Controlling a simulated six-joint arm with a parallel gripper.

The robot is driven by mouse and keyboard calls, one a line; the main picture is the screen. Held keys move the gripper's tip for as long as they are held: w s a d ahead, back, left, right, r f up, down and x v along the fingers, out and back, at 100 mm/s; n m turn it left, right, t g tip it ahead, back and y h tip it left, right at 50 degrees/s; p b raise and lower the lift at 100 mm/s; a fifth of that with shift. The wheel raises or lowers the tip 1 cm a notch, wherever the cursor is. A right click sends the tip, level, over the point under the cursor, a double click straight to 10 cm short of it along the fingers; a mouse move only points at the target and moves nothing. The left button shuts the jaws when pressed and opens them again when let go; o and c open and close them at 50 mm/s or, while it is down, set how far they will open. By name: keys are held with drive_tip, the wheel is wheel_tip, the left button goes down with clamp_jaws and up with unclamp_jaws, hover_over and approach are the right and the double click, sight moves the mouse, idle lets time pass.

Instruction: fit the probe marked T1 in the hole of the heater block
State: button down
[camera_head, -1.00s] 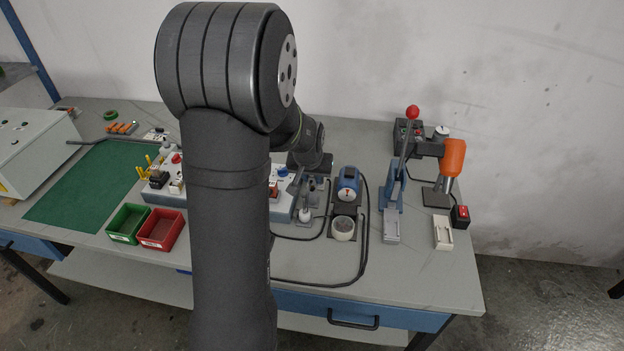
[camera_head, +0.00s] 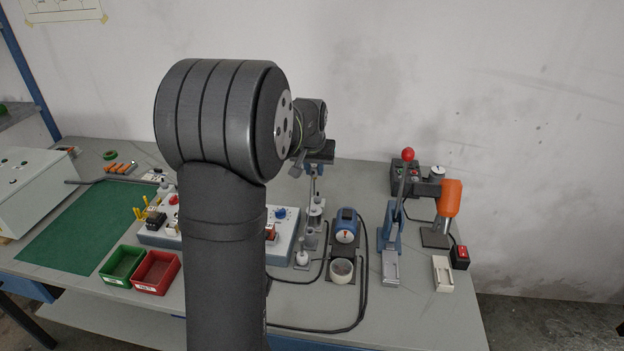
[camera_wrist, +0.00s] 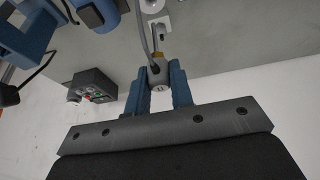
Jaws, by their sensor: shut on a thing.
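My gripper (camera_wrist: 158,100) is shut on a grey probe (camera_wrist: 158,73), held between its blue fingers in the wrist view. The probe has a small dark mark on its end, too small to read, and a grey cable runs up from it. In the head view my gripper (camera_head: 315,168) is above the bench, over a row of small grey cylindrical pieces (camera_head: 311,238); a thin length hangs below it. I cannot tell which piece, if any, is the heater block, and its hole is not distinguishable.
A white panel (camera_head: 284,235) is to the left. Black cables lie on the bench.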

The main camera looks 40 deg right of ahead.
sight(314, 185)
drive_tip(key=shift+f, duration=2.9)
drive_tip(key=shift+f, duration=2.7)
drive_tip(key=c, duration=1.2)
unclamp_jaws()
drive_tip(key=shift+r, duration=0.1)
drive_tip(key=v, duration=1.7)
drive_tip(key=shift+r, duration=0.1)
